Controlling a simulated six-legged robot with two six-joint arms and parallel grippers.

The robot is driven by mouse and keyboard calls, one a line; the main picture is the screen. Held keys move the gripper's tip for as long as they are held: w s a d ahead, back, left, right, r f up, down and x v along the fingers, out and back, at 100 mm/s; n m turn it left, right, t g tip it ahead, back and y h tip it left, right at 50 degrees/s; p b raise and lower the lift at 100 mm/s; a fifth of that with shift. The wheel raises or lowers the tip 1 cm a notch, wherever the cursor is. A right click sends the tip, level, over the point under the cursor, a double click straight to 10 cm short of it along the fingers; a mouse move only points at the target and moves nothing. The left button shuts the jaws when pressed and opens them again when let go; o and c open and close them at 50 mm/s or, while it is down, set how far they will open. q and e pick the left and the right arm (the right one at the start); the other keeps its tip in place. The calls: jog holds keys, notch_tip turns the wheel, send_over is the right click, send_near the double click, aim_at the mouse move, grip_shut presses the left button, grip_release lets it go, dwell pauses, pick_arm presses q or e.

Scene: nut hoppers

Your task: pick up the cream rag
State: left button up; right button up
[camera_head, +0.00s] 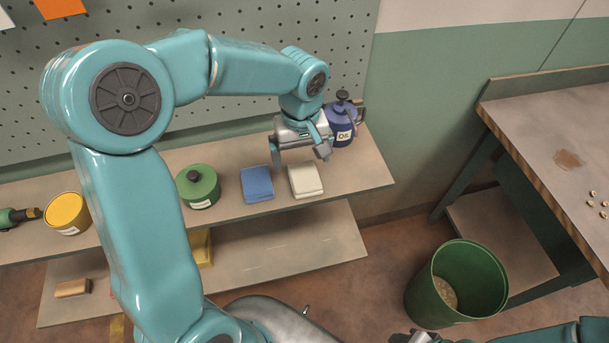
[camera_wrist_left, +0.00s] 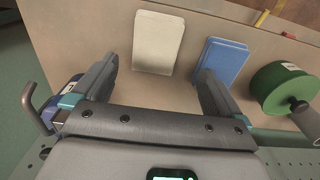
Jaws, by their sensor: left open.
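The cream rag (camera_head: 305,180) lies folded on the upper shelf, between the blue rag and the oil can. It also shows in the left wrist view (camera_wrist_left: 158,42), ahead of the fingers and between their lines. My left gripper (camera_head: 301,158) is open and empty, above and just behind the cream rag, apart from it. In the left wrist view its two fingers (camera_wrist_left: 158,82) spread wide, the right one close to the blue rag. At the bottom right of the head view, part of my right arm shows, but its fingertips cannot be made out.
A folded blue rag (camera_head: 257,184) lies left of the cream one. A green canister (camera_head: 198,187) and a yellow tin (camera_head: 66,213) stand farther left. A blue oil can (camera_head: 341,122) stands close behind the gripper. The shelf's right end (camera_head: 365,175) is clear. A green bin (camera_head: 425,290) stands on the floor.

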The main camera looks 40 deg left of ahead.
aim_at(305, 175)
pick_arm(q)
jog(key=shift+w+d+f, duration=0.15)
jog(key=shift+f, duration=0.2)
jog(key=shift+w+d+f, duration=0.1)
jog(key=shift+f, duration=0.25)
jog(key=f, duration=0.2)
jog(key=f+p, duration=0.1)
jog(key=shift+s+f, duration=0.25)
jog(key=shift+f, duration=0.15)
jog(key=shift+w+d+f, duration=0.15)
jog(key=shift+w+f, duration=0.1)
jog(key=shift+f, duration=0.25)
jog(key=shift+s+r, duration=0.1)
jog(key=shift+s, duration=0.1)
jog(key=c, duration=1.1)
jog(key=shift+w, duration=0.15)
